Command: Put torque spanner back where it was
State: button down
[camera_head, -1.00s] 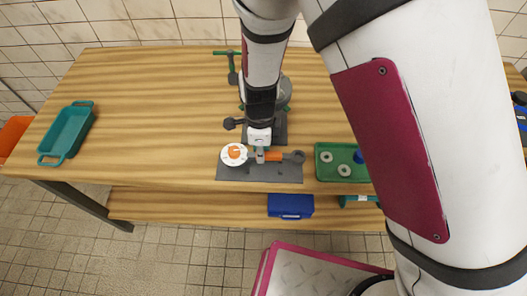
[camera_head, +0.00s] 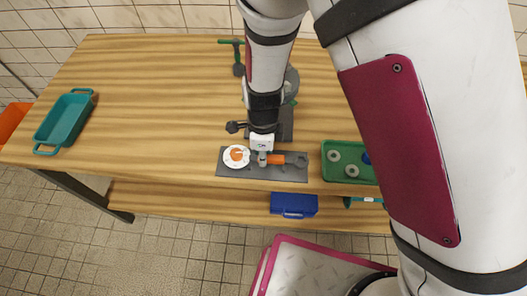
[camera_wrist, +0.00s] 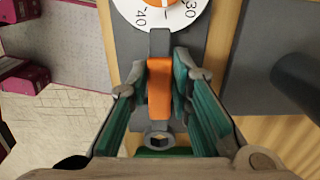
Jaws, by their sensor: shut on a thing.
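The torque spanner has an orange handle and grey ends. It lies lengthwise along the dark grey mat (camera_head: 230,172) at the table's front edge, its grey ring end (camera_head: 301,161) to the right. My gripper (camera_head: 263,160) is over the mat, pointing down, just right of a white dial (camera_head: 230,161) with an orange middle. In the wrist view the green-padded jaws (camera_wrist: 182,90) are closed around the spanner's orange handle (camera_wrist: 159,92). Its grey shank overlaps the numbered dial (camera_wrist: 187,20). I cannot tell whether the spanner touches the mat or hangs slightly above it.
A green tray (camera_head: 329,172) with grey rings stands close to the right. Behind the mat are a grey fixture (camera_head: 286,122) and a dark knob (camera_head: 234,127). A teal tray (camera_head: 66,122) is far left; a blue box (camera_head: 294,205) is on the lower shelf. The table's left-middle is clear.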

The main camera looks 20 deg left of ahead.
jog(key=shift+f, duration=0.25)
jog(key=c, duration=1.4)
grip_release()
jog(key=shift+c, duration=0.2)
notch_tip(320, 180, up, 13)
jog(key=w+d+r+n+y, duration=0.2)
jog(key=d+r+n, duration=0.1)
jog(key=d+r, duration=0.55)
jog(key=s+d+r+n+t, duration=0.2)
jog(key=s+d+r+n, duration=0.1)
jog(key=d, duration=0.4)
jog(key=s+d+r+n+t+h, duration=0.1)
jog(key=s+d+r+n, duration=0.3)
jog(key=d+r, duration=0.3)
jog(key=s+d+r+n+t+h, duration=0.1)
jog(key=s+d+r+n+t, duration=0.1)
jog(key=d+r+n, duration=0.3)
jog(key=s+d+r, duration=0.1)
jog(key=d, duration=0.2)
jog(key=shift+s+d+t, duration=0.3)
jog(key=shift+d, duration=0.1)
